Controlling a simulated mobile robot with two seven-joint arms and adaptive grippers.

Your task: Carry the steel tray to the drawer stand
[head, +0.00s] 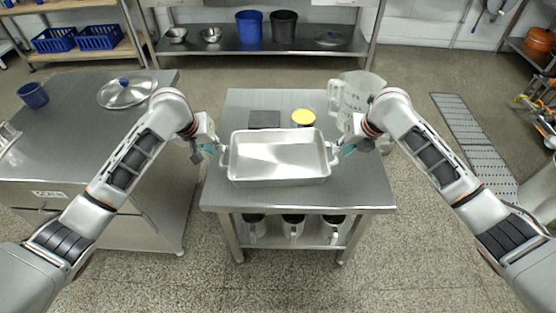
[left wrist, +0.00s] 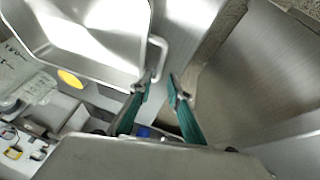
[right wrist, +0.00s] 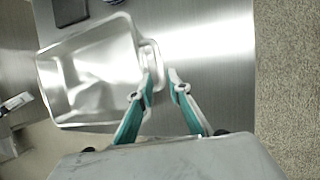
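The steel tray (head: 279,181), rectangular, empty and with a handle at each end, appears to rest on the small steel table in the middle of the head view. My left gripper (head: 217,149) is at its left handle (left wrist: 160,58). In the left wrist view its teal fingers (left wrist: 162,92) are apart, with the handle by one fingertip. My right gripper (head: 341,149) is at the right handle (right wrist: 153,62). Its fingers (right wrist: 162,83) are also apart, the handle by one fingertip. The stand with a drawer-like front (head: 60,215) is at the left.
A lidded pan (head: 127,93) and blue mug (head: 33,95) are on the left stand; its middle is clear. Behind the tray are a dark plate (head: 264,119), a yellow-topped container (head: 303,117) and a clear jug (head: 355,93). A floor gap separates stand and table (head: 300,197).

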